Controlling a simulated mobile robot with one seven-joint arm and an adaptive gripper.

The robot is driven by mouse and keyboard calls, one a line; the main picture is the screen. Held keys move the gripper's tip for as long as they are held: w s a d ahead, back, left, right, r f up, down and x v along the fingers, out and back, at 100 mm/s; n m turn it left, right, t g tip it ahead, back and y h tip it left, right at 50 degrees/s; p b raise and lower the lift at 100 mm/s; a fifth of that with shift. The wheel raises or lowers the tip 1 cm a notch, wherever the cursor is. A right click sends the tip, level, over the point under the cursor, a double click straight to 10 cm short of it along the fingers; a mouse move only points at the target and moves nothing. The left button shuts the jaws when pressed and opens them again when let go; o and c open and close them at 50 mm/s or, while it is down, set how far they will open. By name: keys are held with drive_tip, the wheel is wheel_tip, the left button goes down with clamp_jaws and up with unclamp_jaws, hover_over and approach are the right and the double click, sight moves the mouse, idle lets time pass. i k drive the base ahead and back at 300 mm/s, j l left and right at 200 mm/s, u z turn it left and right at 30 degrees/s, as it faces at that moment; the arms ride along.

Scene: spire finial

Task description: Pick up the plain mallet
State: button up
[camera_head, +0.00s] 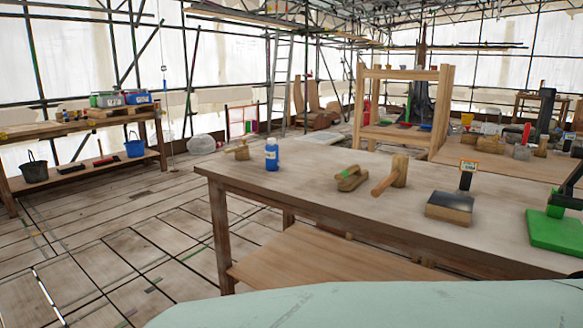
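A wooden mallet (399,170) with a blocky head and a pale handle rests on the near workbench (330,212), its handle pointing to the lower left. A smaller wooden mallet-like tool (241,152) lies near the bench's far left corner. More mallet-like wooden tools (540,146) stand on a bench farther back at the right. I cannot tell from markings which one is the plain mallet. My gripper is not in view.
Near the mallet are a blue bottle (272,155), a wooden brush-like tool (352,178), a dark-topped block with a label (450,207) and a green slab (556,231). A shelf (76,133) with buckets stands left. Open floor (110,230) lies left of the bench.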

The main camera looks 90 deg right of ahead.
sight(397, 177)
drive_tip(key=z, duration=3.3)
drive_tip(key=j+z, duration=0.4)
drive_tip(key=i+j+z, duration=0.1)
drive_tip(key=j+z, duration=0.45)
drive_tip(key=j, duration=0.4)
drive_tip(key=k+j+z, duration=0.15)
drive_tip(key=j, duration=1)
drive_tip(key=k+j, duration=0.15)
drive_tip(key=j, duration=0.4)
drive_tip(key=i+j, duration=0.15)
drive_tip(key=i, duration=1)
